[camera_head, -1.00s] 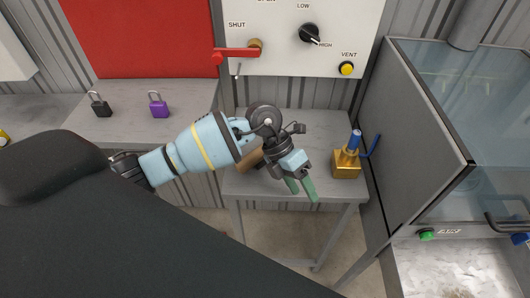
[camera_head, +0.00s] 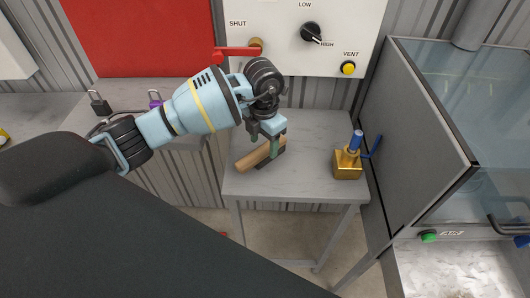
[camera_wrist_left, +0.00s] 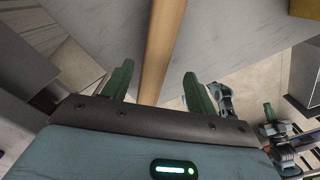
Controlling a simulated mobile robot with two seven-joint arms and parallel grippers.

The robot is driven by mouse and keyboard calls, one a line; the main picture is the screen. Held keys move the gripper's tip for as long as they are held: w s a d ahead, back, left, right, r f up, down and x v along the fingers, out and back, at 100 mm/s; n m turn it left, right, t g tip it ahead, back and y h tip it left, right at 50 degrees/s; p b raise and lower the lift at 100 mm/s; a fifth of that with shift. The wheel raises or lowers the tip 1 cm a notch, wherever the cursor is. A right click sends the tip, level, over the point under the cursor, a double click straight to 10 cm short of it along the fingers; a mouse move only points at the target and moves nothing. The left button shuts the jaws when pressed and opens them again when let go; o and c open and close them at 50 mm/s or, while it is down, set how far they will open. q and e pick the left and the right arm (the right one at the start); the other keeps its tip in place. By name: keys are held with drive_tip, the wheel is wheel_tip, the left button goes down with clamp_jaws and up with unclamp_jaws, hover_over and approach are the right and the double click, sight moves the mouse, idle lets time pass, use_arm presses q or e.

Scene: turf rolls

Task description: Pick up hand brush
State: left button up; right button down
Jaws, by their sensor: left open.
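The hand brush (camera_head: 254,157) lies on the grey table, with a tan wooden handle and a dark part at its right end. My left gripper (camera_head: 274,149) is over the brush, its green fingers pointing down and hiding part of it. In the left wrist view the wooden handle (camera_wrist_left: 161,40) runs between the two spread fingers of the open left gripper (camera_wrist_left: 156,84). I cannot tell whether either finger touches it.
A brass block with a blue top (camera_head: 347,165) stands on the grey table (camera_head: 310,180) right of the brush. A grey cabinet (camera_head: 412,130) is further right. Black (camera_head: 98,103) and purple (camera_head: 155,99) padlocks are on the left surface. A red lever (camera_head: 235,54) is on the wall panel behind.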

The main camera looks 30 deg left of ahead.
sight(263, 149)
use_arm(q)
drive_tip(key=shift+w+a+f, duration=0.15)
drive_tip(key=shift+f, duration=1.15)
drive_tip(key=shift+w+a+f, duration=0.1)
drive_tip(key=shift+a+f, duration=0.05)
drive_tip(key=shift+f, duration=1.1)
drive_tip(key=c, duration=1.2)
drive_tip(key=shift+r, duration=0.8)
drive_tip(key=shift+s+d+r, duration=0.1)
drive_tip(key=shift+s+r, duration=0.15)
drive_tip(key=shift+r, duration=0.8)
drive_tip(key=s+d, duration=0.2)
drive_tip(key=s, duration=0.2)
drive_tip(key=s+d+r, duration=0.1)
drive_tip(key=s+d, duration=0.1)
drive_tip(key=s, duration=0.3)
drive_tip(key=s+d, duration=0.3)
drive_tip(key=s, duration=0.1)
drive_tip(key=shift+s+r+p, duration=0.15)
drive_tip(key=shift+s+p, duration=0.15)
drive_tip(key=shift+s, duration=0.1)
